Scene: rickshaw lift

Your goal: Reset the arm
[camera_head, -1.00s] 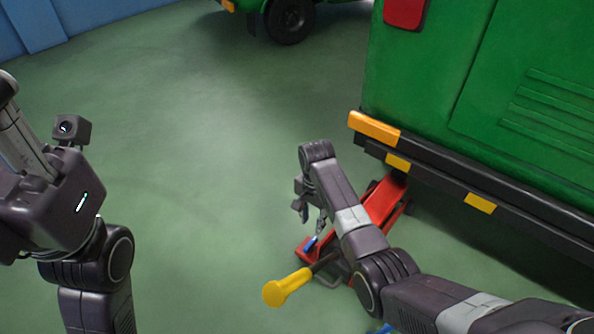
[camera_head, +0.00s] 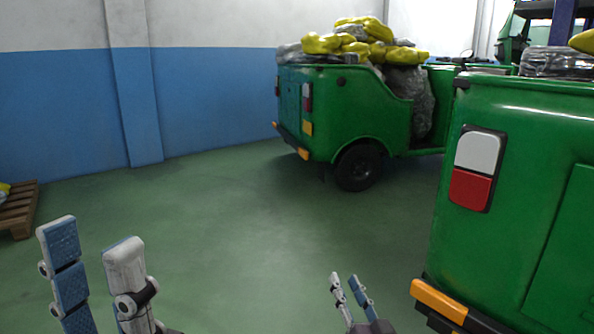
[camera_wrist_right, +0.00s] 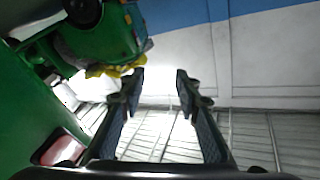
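My left gripper (camera_head: 92,262) points up at the lower left of the head view. Its two blue-padded fingers stand apart with nothing between them. My right gripper (camera_head: 345,283) points up at the bottom centre of the head view, left of the near green rickshaw (camera_head: 505,185). Its fingers are a little apart and empty. In the right wrist view my right gripper (camera_wrist_right: 160,75) shows a clear gap between its fingertips, with wall and ceiling behind. Most of both arms lies below the head view.
A second green rickshaw (camera_head: 335,115) loaded with yellow and grey sacks stands farther back. A wooden pallet (camera_head: 17,212) is at the left edge. The blue and white wall (camera_head: 65,105) closes the back left. The green floor between is clear.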

